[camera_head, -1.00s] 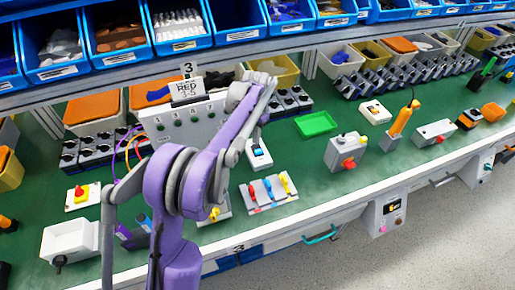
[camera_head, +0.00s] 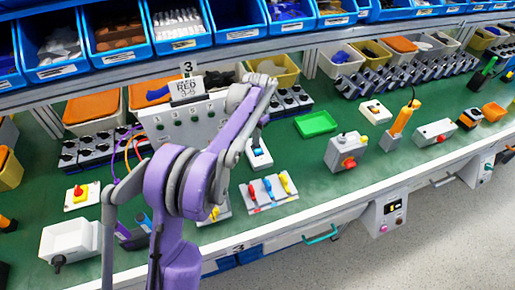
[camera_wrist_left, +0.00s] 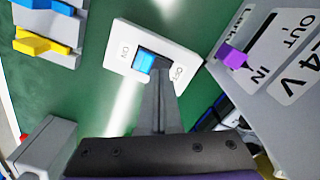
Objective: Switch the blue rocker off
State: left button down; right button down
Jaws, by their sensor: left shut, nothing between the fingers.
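The blue rocker (camera_wrist_left: 145,62) sits on a white plate (camera_wrist_left: 120,40) marked ON at its left and OFF at its right in the left wrist view. Its blue part is on the ON side, with a dark part on the OFF side. My left gripper (camera_wrist_left: 163,82) is shut and empty, its tips at the dark OFF side of the rocker; I cannot tell whether they touch. In the head view the rocker (camera_head: 257,151) shows just below my left wrist, and the gripper is mostly hidden by the arm. My right gripper is out of view.
A panel with colored levers (camera_head: 268,192) stands in front of the rocker.

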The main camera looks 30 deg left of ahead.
pick_arm(q)
jog(key=shift+f+b, duration=0.3)
jog(key=shift+f, duration=0.25)
jog(key=shift+r+p, duration=2.2)
jog(key=shift+r, duration=1.35)
jog(key=s+d+r+t, duration=0.1)
jog(key=s+d+r, duration=0.4)
jog(key=s+d, duration=0.15)
jog(key=s+d+f+n+t, duration=0.1)
jog(key=s+d, duration=0.3)
jog(key=s, duration=0.7)
jog(key=s+d+f+n+t+p, duration=0.1)
jog(key=s+d+f+t, duration=0.2)
jog(key=s, duration=0.8)
jog(key=shift+s+d+f+p, duration=0.2)
jog(key=shift+d+p, duration=0.1)
jog(key=shift+d, duration=0.5)
